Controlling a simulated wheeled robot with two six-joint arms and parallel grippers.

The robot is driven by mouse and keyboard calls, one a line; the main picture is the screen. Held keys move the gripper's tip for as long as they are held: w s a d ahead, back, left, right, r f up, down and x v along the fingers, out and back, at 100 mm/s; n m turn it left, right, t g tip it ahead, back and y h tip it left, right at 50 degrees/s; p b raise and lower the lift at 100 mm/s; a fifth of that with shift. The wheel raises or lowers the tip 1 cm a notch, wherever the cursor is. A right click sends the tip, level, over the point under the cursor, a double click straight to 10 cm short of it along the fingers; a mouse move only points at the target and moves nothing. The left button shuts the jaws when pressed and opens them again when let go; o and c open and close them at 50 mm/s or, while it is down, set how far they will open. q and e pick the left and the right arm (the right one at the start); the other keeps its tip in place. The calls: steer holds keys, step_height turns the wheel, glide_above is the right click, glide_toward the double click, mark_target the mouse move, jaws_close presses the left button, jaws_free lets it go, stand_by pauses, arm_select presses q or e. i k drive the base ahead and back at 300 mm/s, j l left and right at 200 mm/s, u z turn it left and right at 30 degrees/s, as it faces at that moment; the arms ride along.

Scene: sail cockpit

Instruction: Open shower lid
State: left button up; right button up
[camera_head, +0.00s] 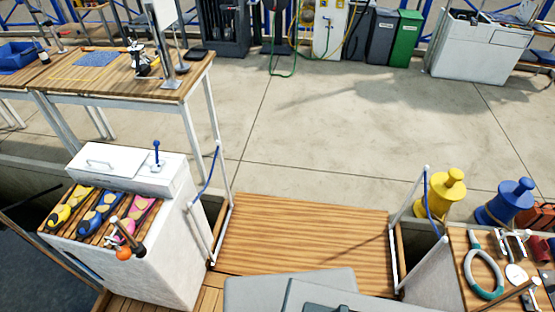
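A white raised locker (128,172) sits at the back of the white cockpit unit at left. A thin curved handle (100,162) lies on its top, and a blue upright lever (156,155) stands on its right part. The top looks flat and closed. I cannot tell for sure which panel is the shower lid; no other hinged lid is clear to me on this unit. Neither my left nor my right gripper shows in the head view.
A wooden gangway (300,235) with posts and blue ropes is central. Yellow (440,193) and blue (507,203) bollards stand right, by a tool-covered table (462,290).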

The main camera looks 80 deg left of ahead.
mark_target(120, 161)
steer(key=u, duration=1.15)
steer(key=l+u, duration=0.1)
steer(key=u, duration=1)
steer(key=l+u, duration=0.1)
steer(key=u, duration=1.6)
steer(key=k+u, duration=0.1)
steer(key=u, duration=0.45)
